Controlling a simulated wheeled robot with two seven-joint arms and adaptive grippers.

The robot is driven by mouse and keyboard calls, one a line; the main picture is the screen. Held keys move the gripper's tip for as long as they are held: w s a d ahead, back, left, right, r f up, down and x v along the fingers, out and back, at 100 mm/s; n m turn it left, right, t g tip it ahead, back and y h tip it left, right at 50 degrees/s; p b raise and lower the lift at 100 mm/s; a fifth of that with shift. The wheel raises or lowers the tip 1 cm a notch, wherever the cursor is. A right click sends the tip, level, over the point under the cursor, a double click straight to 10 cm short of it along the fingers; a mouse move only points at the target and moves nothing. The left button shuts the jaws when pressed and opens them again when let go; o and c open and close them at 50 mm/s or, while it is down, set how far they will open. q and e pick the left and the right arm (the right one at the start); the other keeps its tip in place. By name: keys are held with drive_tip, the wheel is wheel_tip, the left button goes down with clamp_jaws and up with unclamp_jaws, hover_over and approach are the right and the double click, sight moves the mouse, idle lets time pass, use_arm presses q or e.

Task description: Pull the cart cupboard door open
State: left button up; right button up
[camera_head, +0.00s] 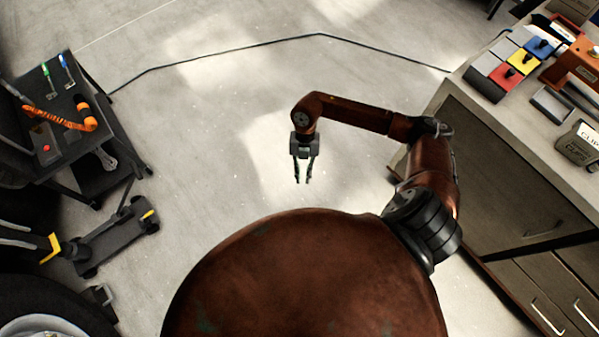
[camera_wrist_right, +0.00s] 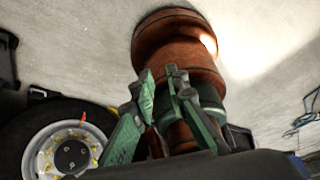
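A grey cabinet (camera_head: 478,165) with a light top stands at the right in the head view. Its front has a large panel with a bar handle (camera_head: 543,230) and lower fronts with pale handles (camera_head: 548,317). The panels look closed; I cannot tell for sure which is the cart cupboard door. My right gripper (camera_head: 304,181) hangs over bare floor, well left of the cabinet, fingers pointing down the picture. Its fingers are parted and hold nothing. In the right wrist view the two fingers (camera_wrist_right: 160,79) stand apart before my own red-brown body. My left gripper is out of view.
A black tool cart (camera_head: 65,150) with an orange-handled tool (camera_head: 70,122) stands at the left. Below it are a low dark jack (camera_head: 115,240) and a wheel (camera_head: 50,310). Coloured blocks (camera_head: 507,75) lie on the cabinet top. A cable (camera_head: 230,50) crosses the open floor.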

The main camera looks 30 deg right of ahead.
clamp_jaws()
idle(0.4)
drive_tip(key=shift+c, duration=0.8)
unclamp_jaws()
drive_tip(key=o, duration=0.6)
drive_tip(key=v, duration=1.2)
drive_tip(key=shift+w, duration=0.1)
drive_tip(key=shift+c, duration=0.3)
